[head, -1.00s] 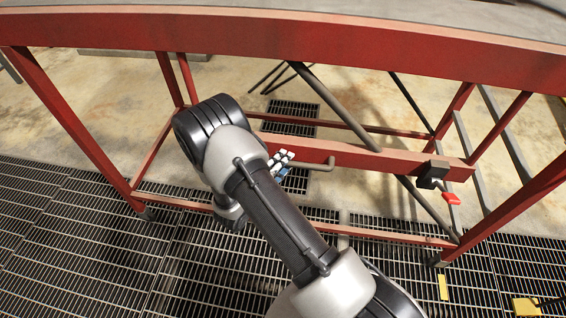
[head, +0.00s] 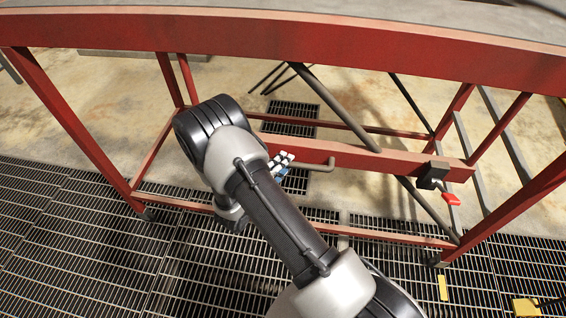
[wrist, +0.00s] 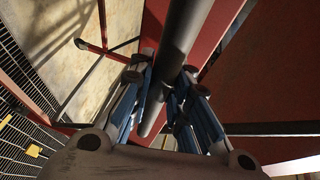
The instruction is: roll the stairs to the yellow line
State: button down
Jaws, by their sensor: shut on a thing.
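The stairs are a red steel frame (head: 300,42) that spans the head view, with red legs, low rails and a grey top. My gripper (head: 283,164) is at this bar, partly hidden behind my arm. In the wrist view its blue fingers (wrist: 160,88) are shut on the dark round handle bar (wrist: 176,50), one on each side. A short yellow strip (head: 443,288) lies on the grating at the lower right, just outside the frame's near right leg. I cannot tell whether it is the yellow line.
A black block (head: 432,174) with a red lever (head: 452,199) is mounted at the right end of the middle rail. Another yellow piece (head: 526,306) lies at the lower right edge. Dark floor grating (head: 70,240) lies in front; stained concrete (head: 215,75) lies beyond.

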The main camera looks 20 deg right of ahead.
jog(key=shift+s+d, duration=0.65)
jog(key=shift+d, duration=0.15)
jog(key=c, duration=1.8)
grip_release()
jog(key=shift+w, duration=0.1)
jog(key=shift+a, duration=0.2)
jog(key=shift+s+a, duration=0.2)
jog(key=shift+a, duration=0.1)
jog(key=v, duration=1.1)
jog(key=shift+r, duration=0.1)
jog(key=shift+o, duration=0.5)
